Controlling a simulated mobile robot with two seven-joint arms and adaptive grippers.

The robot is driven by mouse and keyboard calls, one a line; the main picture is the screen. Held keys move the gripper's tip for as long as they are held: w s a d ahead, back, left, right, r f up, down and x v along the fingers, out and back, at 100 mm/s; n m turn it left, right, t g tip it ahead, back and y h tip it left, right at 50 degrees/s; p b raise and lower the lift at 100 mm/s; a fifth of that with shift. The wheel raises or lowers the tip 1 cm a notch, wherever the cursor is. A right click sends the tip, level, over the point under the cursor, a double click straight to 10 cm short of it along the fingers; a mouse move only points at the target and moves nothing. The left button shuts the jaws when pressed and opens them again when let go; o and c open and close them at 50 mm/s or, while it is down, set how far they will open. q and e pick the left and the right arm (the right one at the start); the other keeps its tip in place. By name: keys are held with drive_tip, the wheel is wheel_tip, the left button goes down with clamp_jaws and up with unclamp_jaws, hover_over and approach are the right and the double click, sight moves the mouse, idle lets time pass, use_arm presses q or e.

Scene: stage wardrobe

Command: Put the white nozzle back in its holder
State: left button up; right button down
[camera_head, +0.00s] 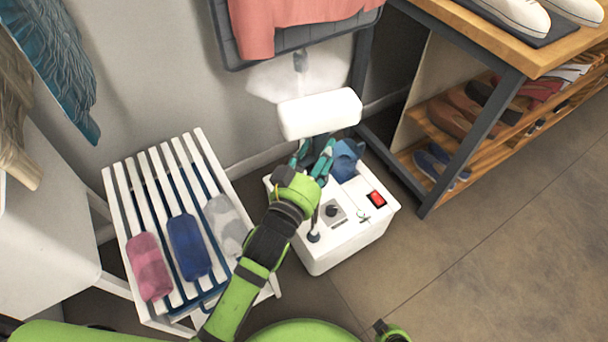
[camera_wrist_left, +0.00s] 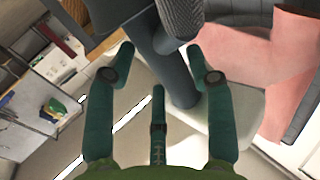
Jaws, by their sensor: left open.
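A white rounded block, which looks like the nozzle (camera_head: 320,113), shows just above the white steamer base (camera_head: 342,240) in the head view. My left gripper (camera_head: 313,152) is open, with its teal fingers just below this block as seen from the head. I cannot tell whether they touch it. In the left wrist view the open fingers (camera_wrist_left: 160,62) have nothing clearly held between them. A pale shape lies behind the right finger there, and I cannot tell if it is the nozzle. I cannot make out the holder for certain.
A white slatted stand (camera_head: 158,190) on the left bears pink, blue and grey rolled items. A wooden shoe shelf (camera_head: 455,135) with a dark frame stands at right. A pink garment (camera_head: 290,20) hangs on a grey board above. The floor (camera_head: 480,250) at right is clear.

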use_arm(q)
drive_tip(key=shift+p+v, duration=0.6)
drive_tip(key=shift+v, duration=1.15)
drive_tip(key=p, duration=0.2)
approach(320, 153)
